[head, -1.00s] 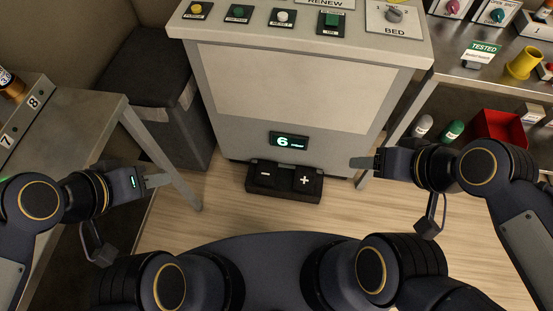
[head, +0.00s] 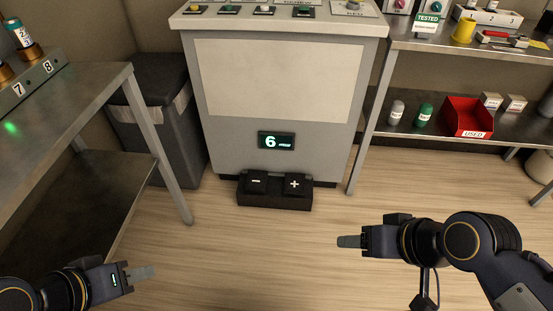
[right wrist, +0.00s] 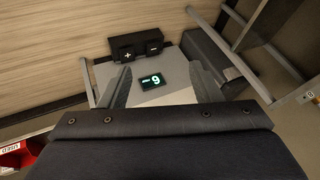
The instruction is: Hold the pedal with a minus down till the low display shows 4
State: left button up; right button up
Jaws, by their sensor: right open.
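The minus pedal (head: 256,183) is the left one of two black pedals on a low black block (head: 274,202) at the foot of the grey cabinet. The plus pedal (head: 294,185) is beside it. The low display (head: 277,141) above them shows a 6. My left gripper (head: 142,273) is low at the left, apart from the pedals; its finger gap does not show. My right gripper (head: 350,241) is open and empty, right of the pedals and apart from them. The right wrist view shows the minus pedal (right wrist: 153,47) upside down beyond the open fingers (right wrist: 163,88).
A metal table (head: 100,95) stands at the left, with a dark bin (head: 165,110) behind it. A shelf unit (head: 450,55) at the right holds a red box (head: 466,117) and bottles. The wooden floor (head: 240,240) before the pedals is clear.

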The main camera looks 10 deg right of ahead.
jog(key=shift+f, duration=0.1)
jog(key=shift+c, duration=0.5)
jog(key=shift+r, duration=0.2)
jog(key=shift+c, duration=1.2)
notch_tip(320, 180, up, 9)
jog(key=p, duration=0.9)
jog(key=shift+f, duration=0.2)
grip_shut()
notch_tip(320, 180, up, 9)
jog(key=p, duration=0.9)
